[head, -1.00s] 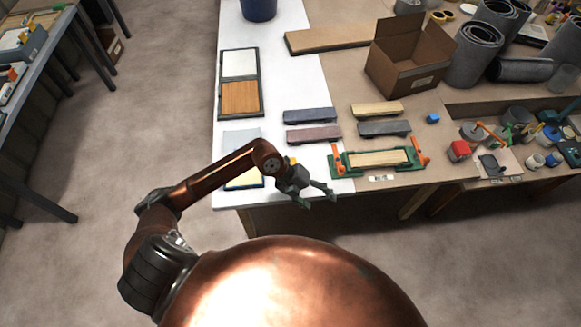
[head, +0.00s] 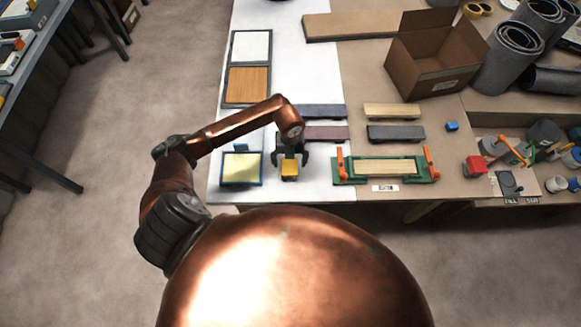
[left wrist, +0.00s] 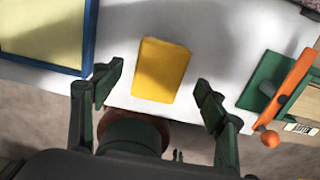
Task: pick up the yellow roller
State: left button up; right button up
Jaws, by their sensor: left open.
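The yellow roller (head: 289,169) shows as a small yellow block-like shape near the front edge of the white table top. It also shows in the left wrist view (left wrist: 161,70), lying on the white surface just beyond my fingers. My left gripper (head: 291,157) is open and points down at the roller. In the left wrist view my left gripper (left wrist: 157,88) has one finger on each side of the roller's near end, with a gap on both sides. I see no handle on the roller. My right gripper is not in view.
A blue-framed tray (head: 262,171) with a pale yellow face lies left of the roller. A green fixture (head: 344,169) with orange clamps lies to its right. Several flat blocks (head: 323,133) lie behind. An open cardboard box (head: 420,68) stands farther back.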

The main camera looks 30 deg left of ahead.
aim_at(289, 165)
pick_arm(q)
jog(key=shift+f, duration=0.4)
notch_tip(289, 165, down, 4)
jog(key=shift+s+f, duration=0.1)
jog(key=shift+s, duration=0.05)
jog(key=c, duration=1.8)
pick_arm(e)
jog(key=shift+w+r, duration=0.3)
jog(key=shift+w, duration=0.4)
pick_arm(q)
jog(key=shift+r, duration=0.7)
jog(key=s+d+r, duration=0.2)
jog(key=s+r, duration=0.1)
jog(key=r, duration=0.1)
jog(key=s+d+r, duration=0.3)
jog(key=s, duration=0.1)
jog(key=s+d+r, duration=0.3)
jog(key=s+r, duration=0.1)
jog(key=shift+s+d+r, duration=0.15)
jog(key=shift+s+r, duration=0.05)
jog(key=shift+r, duration=0.15)
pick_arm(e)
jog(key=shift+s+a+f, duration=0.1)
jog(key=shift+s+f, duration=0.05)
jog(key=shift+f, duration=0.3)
